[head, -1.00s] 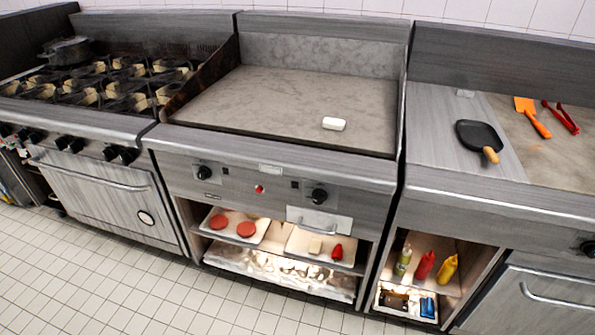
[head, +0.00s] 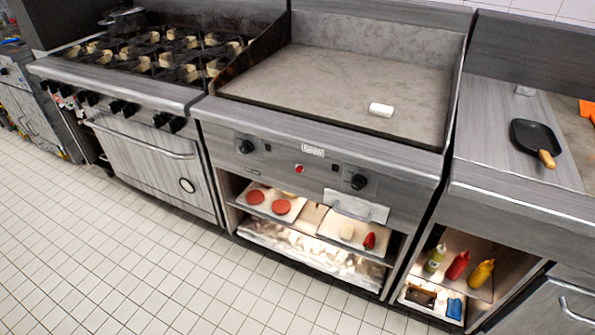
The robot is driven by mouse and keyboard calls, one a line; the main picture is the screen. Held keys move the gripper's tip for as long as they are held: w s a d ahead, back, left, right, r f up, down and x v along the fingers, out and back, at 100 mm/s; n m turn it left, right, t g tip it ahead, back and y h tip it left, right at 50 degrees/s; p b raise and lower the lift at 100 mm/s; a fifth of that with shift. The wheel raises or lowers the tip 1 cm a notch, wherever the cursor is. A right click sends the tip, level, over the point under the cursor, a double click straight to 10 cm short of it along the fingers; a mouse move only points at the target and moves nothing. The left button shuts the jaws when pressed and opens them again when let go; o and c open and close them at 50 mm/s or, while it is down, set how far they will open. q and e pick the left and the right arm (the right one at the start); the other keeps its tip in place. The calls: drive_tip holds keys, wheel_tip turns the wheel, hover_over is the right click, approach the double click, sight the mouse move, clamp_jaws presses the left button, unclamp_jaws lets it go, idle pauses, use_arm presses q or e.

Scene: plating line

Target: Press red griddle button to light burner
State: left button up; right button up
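The red griddle button (head: 299,168) is a small red dot on the grey front panel of the griddle, between two black knobs, the left knob (head: 245,146) and the right knob (head: 358,182). The flat griddle plate (head: 340,85) lies above the panel, with a small white block (head: 381,110) on its right part. No burner flame shows. Neither of my grippers is in the head view.
A shelf under the griddle holds trays with red patties (head: 281,207) and other food. A stove (head: 150,60) stands at left. A black pan (head: 537,140) lies on the right counter, above bottles (head: 458,265). The tiled floor (head: 130,260) in front is clear.

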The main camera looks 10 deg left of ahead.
use_arm(q)
clamp_jaws()
idle(1.4)
